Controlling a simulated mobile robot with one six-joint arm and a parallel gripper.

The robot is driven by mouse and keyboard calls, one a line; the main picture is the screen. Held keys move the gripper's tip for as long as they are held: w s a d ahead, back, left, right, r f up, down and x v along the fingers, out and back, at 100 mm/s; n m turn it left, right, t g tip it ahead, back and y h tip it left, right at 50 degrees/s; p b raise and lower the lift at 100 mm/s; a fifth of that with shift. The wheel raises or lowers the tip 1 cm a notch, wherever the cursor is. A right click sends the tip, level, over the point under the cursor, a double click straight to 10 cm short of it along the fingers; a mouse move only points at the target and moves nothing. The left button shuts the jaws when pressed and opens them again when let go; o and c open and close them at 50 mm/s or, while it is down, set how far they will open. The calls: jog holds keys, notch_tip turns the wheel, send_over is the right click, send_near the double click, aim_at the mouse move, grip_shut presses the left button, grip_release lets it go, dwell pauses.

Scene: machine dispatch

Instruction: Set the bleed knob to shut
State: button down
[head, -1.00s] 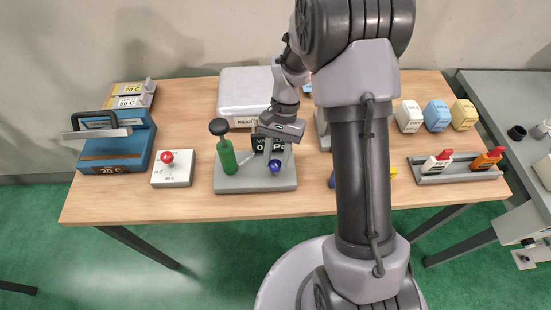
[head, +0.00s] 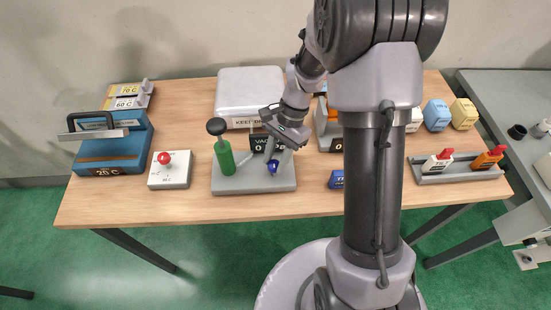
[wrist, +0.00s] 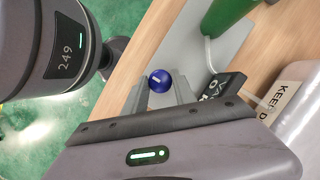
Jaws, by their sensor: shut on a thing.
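The blue bleed knob (head: 273,168) sits on the front right of a grey pump base (head: 235,185). In the wrist view the knob (wrist: 160,81) is round, with a short white mark on top. My gripper (head: 276,161) is over the base with its fingers down at the knob. In the wrist view the two fingers of my gripper (wrist: 159,92) stand on either side of the knob, shut on it. A dark display (head: 260,143) behind the knob is partly hidden by my gripper. The green pump cylinder (head: 225,157) with a black ball handle stands at the left of the base.
A white box with a red knob (head: 164,158) stands left of the base, then a blue 20 C block (head: 112,151). A white-lidded box (head: 250,88) is behind. A blue item (head: 337,179) lies right. The wooden front edge (head: 150,212) is clear.

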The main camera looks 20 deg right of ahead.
jog(key=c, duration=1)
grip_release()
jog(key=shift+c, duration=0.2)
jog(key=shift+r, duration=0.1)
jog(key=p+v, duration=0.5)
jog(key=v, duration=1.2)
jog(key=shift+r, duration=0.1)
